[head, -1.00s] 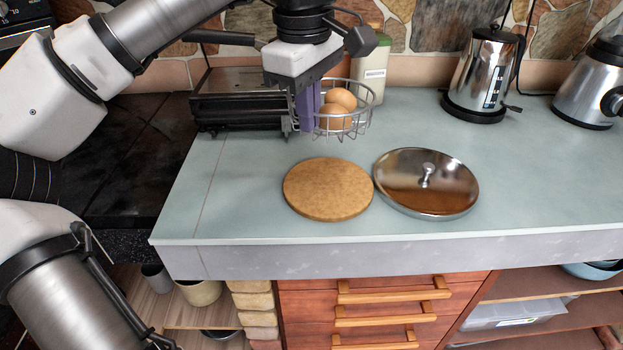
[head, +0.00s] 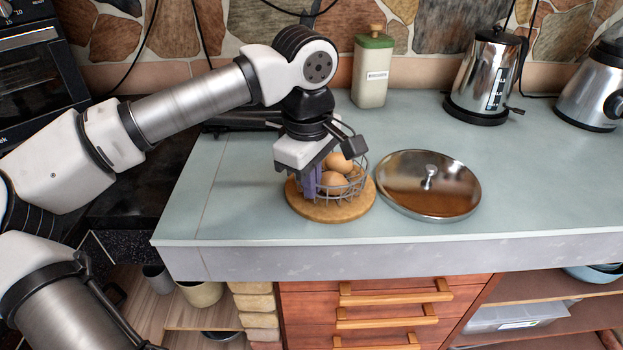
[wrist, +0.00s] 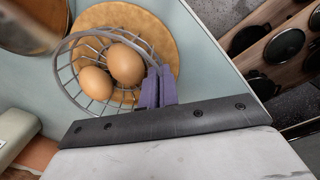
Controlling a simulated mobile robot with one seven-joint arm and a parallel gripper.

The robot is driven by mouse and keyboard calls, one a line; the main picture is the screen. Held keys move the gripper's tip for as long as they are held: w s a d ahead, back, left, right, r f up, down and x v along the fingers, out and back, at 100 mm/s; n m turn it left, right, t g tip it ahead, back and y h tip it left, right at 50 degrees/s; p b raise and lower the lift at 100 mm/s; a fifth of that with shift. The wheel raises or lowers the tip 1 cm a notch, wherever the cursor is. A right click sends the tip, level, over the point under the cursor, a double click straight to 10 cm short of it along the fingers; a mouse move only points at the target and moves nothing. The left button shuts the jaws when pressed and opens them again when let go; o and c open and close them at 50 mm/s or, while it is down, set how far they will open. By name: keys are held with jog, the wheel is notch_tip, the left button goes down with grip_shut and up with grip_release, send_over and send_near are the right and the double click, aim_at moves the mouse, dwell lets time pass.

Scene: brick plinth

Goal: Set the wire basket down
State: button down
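The wire basket (head: 362,180) holds two brown eggs (head: 334,183) and is over the round cork mat (head: 318,212) on the counter. My gripper (head: 312,182) has its purple fingers closed on the basket's rim at the left side. In the wrist view, the fingers (wrist: 157,87) pinch the rim beside the eggs (wrist: 126,64). The basket (wrist: 64,60) looks level there, and the cork mat (wrist: 166,40) shows behind it. I cannot tell whether the basket's bottom touches the mat or hangs just above it.
A shiny metal lid (head: 428,190) lies close to the mat's right edge. A green-topped canister (head: 371,75), a kettle (head: 485,80) and another steel appliance (head: 592,90) stand at the back. The counter's front strip (head: 400,234) is clear.

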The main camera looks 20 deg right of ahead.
jog(key=shift+f, duration=0.15)
jog(key=c, duration=1.7)
grip_release()
jog(key=r, duration=1.2)
jog(key=shift+s+a+r, duration=0.2)
jog(key=shift+s+a, duration=0.1)
jog(key=shift+a, duration=0.1)
jog(key=shift+d, duration=0.1)
